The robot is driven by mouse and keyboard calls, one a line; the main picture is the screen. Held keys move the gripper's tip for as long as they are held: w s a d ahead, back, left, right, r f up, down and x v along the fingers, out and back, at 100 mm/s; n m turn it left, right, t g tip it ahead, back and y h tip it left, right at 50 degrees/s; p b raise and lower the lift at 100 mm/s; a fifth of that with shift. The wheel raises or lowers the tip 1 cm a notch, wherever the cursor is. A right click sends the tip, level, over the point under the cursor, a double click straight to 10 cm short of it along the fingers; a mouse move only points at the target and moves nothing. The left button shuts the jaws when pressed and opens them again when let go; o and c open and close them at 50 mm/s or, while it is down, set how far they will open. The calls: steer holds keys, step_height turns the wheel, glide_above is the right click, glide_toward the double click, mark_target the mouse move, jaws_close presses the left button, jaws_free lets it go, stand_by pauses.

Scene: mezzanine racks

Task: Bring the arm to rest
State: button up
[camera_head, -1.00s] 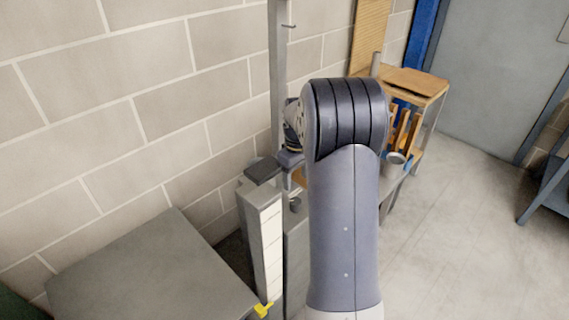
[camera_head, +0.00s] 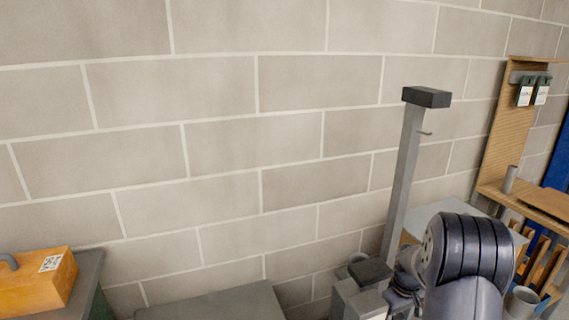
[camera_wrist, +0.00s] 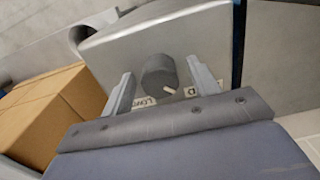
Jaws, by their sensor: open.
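My arm (camera_head: 467,265) shows at the lower right of the head view, with its dark ribbed joint raised in front of a grey post. My gripper is not clearly visible there. In the wrist view my gripper (camera_wrist: 162,78) is open, with its two grey fingers apart and nothing held between them. A dark round knob (camera_wrist: 158,72) with a pale pointer mark shows between the fingers, on a grey metal panel (camera_wrist: 195,38). A label by it reads partly "LOW". I cannot tell whether the fingers touch the panel.
A cardboard box (camera_wrist: 52,115) lies left of the fingers. A grey post (camera_head: 404,180) stands beside my arm. A wooden shelf unit (camera_head: 535,205) is at the right. An orange case (camera_head: 38,282) sits at the lower left. A block wall (camera_head: 220,150) fills the background.

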steer(key=shift+r, duration=0.1)
step_height(320, 180, up, 11)
step_height(320, 180, down, 11)
steer(key=shift+r, duration=0.1)
steer(key=shift+f, duration=0.2)
steer(key=m, duration=0.3)
steer(key=shift+m, duration=0.3)
steer(key=m+p, duration=0.1)
steer(key=m, duration=0.4)
steer(key=m+p, duration=0.1)
steer(key=m, duration=0.4)
steer(key=shift+r+p, duration=0.1)
steer(key=shift+p, duration=0.2)
steer(key=m+p, duration=0.1)
steer(key=m, duration=0.3)
steer(key=shift+r, duration=0.85)
